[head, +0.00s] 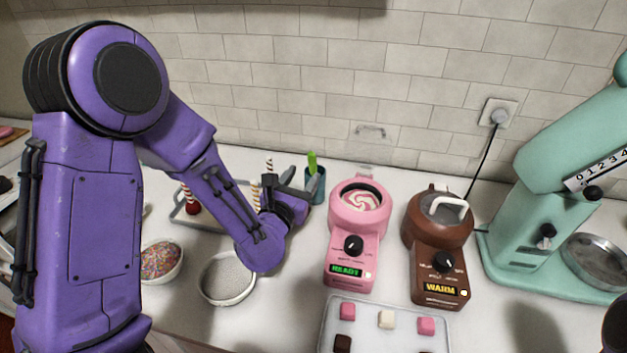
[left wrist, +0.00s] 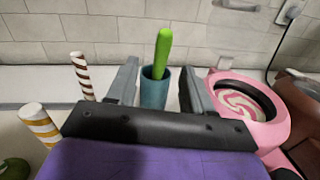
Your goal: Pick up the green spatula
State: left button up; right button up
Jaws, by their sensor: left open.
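The green spatula (head: 312,162) stands upright in a teal cup (head: 319,188) near the back wall. Its green handle (left wrist: 163,52) sticks up above the cup (left wrist: 154,92) in the left wrist view; its lower part is hidden inside the cup. My left gripper (head: 299,178) is at the cup, seen partly from behind. In the left wrist view its two grey fingers (left wrist: 160,86) are open, one on each side of the cup and handle, with visible gaps. Nothing is held between them.
A pink melter (head: 358,215) reading READY stands close to the cup's right, then a brown melter (head: 437,235). Striped sticks in a rack (head: 182,215) stand left. Sprinkle bowl (head: 162,262), white bowl (head: 228,279), candy tray (head: 385,310) and mint mixer (head: 560,170) occupy the counter.

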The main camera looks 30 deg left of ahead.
aim_at(311, 166)
pick_arm(q)
jog(key=w+p, duration=0.1)
jog(key=w, duration=0.1)
jog(key=w+p, duration=0.1)
jog(key=w, duration=0.3)
jog(key=shift+w+a+r+p, duration=0.15)
jog(key=shift+a+p, duration=0.1)
jog(key=shift+p, duration=0.15)
jog(key=shift+w+f, duration=0.1)
jog(key=shift+f, duration=0.1)
grip_shut()
jog(key=shift+r, duration=0.1)
